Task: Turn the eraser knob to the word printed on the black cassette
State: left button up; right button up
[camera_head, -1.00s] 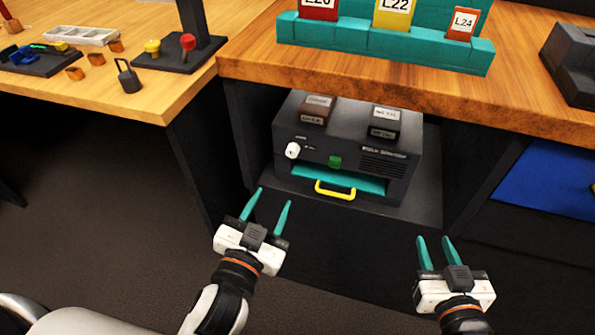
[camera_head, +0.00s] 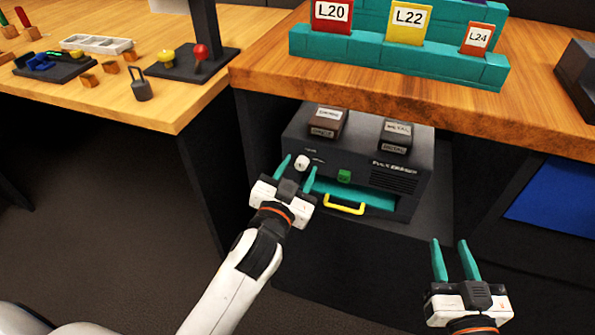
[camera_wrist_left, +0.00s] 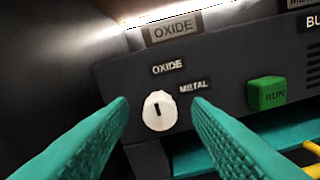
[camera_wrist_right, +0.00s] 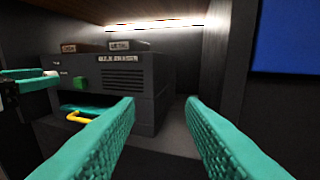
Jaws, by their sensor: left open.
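The dark grey eraser (camera_head: 400,203) stands in the shelf bay under the wooden top. Its white knob (camera_wrist_left: 160,112) has a short dark mark pointing roughly up; the OXIDE label (camera_wrist_left: 168,68) is above it and the METAL label (camera_wrist_left: 193,86) to the upper right. The black cassette (camera_head: 396,135) on top, at right, reads METAL in the right wrist view (camera_wrist_right: 125,45). A brown cassette (camera_head: 327,122) at left is tagged OXIDE. My left gripper (camera_head: 297,166) is open, fingertips either side of the knob in its wrist view; contact is unclear. My right gripper (camera_head: 449,245) is open and empty, lower right.
The eraser front has a green RUN button (camera_wrist_left: 267,93) and a yellow handle (camera_head: 344,209) at a teal slot. The wooden top (camera_head: 400,105) overhangs the bay. A teal rack (camera_head: 400,57) holds labelled items above. Open floor lies at lower left.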

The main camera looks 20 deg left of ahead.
pick_arm(q)
jog(key=shift+w, duration=0.1)
